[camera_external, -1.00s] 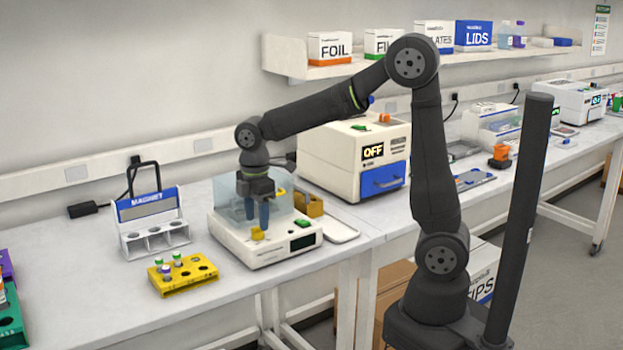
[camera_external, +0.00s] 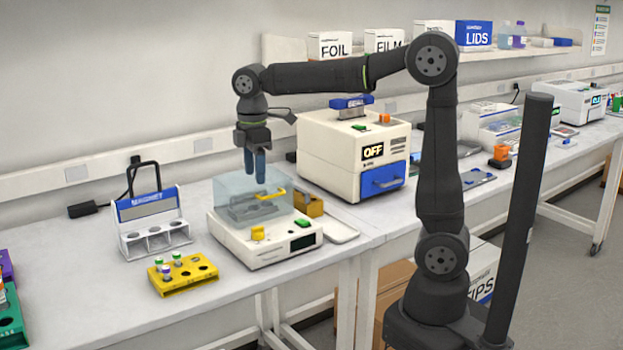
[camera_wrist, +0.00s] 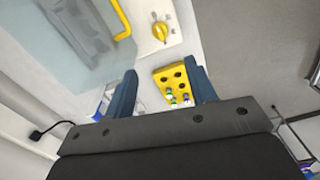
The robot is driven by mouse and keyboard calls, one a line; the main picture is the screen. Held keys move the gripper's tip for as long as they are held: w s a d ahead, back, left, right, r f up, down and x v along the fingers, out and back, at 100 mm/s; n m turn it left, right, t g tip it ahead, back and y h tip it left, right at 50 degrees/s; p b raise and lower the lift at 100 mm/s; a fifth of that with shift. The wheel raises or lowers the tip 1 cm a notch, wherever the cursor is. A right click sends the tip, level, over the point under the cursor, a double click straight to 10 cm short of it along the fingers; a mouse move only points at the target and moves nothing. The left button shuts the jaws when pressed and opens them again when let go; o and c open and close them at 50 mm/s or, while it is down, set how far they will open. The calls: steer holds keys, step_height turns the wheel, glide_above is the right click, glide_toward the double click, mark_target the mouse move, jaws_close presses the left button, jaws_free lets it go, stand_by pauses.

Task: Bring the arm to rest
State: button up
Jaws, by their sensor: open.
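My gripper (camera_external: 256,166) is open and empty, pointing down in the air above the white device with the clear lid (camera_external: 250,195). Its two blue fingers also show apart in the wrist view (camera_wrist: 163,88). The device (camera_external: 268,246) stands on the bench with a yellow lid handle (camera_external: 272,194), a yellow knob (camera_external: 257,233) and a green button (camera_external: 302,222). In the wrist view the lid (camera_wrist: 75,50) is at the upper left, beside the fingers.
A yellow tube rack (camera_external: 185,274) holding a few tubes and a magnet stand (camera_external: 152,225) are left of the device. A white machine reading OFF (camera_external: 335,155) stands to the right, under a wall shelf (camera_external: 480,56). The air around my gripper is clear.

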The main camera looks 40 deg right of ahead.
step_height(320, 180, down, 7)
steer(key=shift+r, duration=0.15)
steer(key=shift+d, duration=0.1)
steer(key=c, duration=0.5)
steer(key=shift+d+m, duration=0.35)
steer(key=shift+m, duration=0.15)
steer(key=c, duration=0.4)
steer(key=shift+d+m, duration=0.4)
steer(key=shift+m, duration=0.2)
jaws_close()
steer(key=shift+s+d+f+m, duration=0.1)
steer(key=shift+d+f+m, duration=0.2)
steer(key=shift+f, duration=0.9)
steer(key=shift+d+f+m, duration=0.15)
steer(key=shift+f+m, duration=0.3)
steer(key=shift+f, duration=0.7)
steer(key=shift+s+d+f+m, duration=0.1)
steer(key=shift+d+f+m, duration=0.2)
steer(key=shift+f, duration=0.9)
